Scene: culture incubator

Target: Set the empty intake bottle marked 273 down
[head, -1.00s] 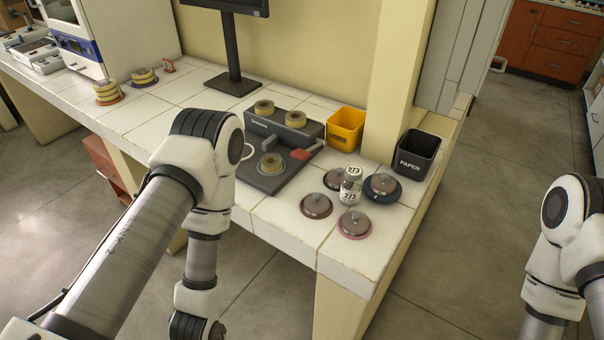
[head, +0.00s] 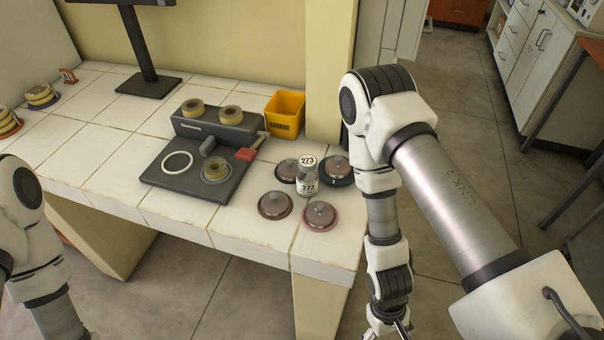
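The bottle marked 273 (head: 307,182) is a small clear bottle with a white label and a marked white top. It stands upright at the right end of the white tiled bench (head: 235,228), among several round brown-lidded dishes, with no gripper touching it. My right gripper (head: 388,327) is only partly in view at the bottom edge, in front of and below the bench's right end. Its fingertips are cut off, so its opening cannot be told. My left gripper is out of view; only my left arm shows at lower left.
Brown-lidded dishes (head: 275,205) and (head: 320,215) crowd the bottle's front. A grey device (head: 165,172) with yellowish rings and a red part stands to its left. A yellow bin (head: 284,115) and monitor stand (head: 149,84) are behind. Front left bench tiles are clear.

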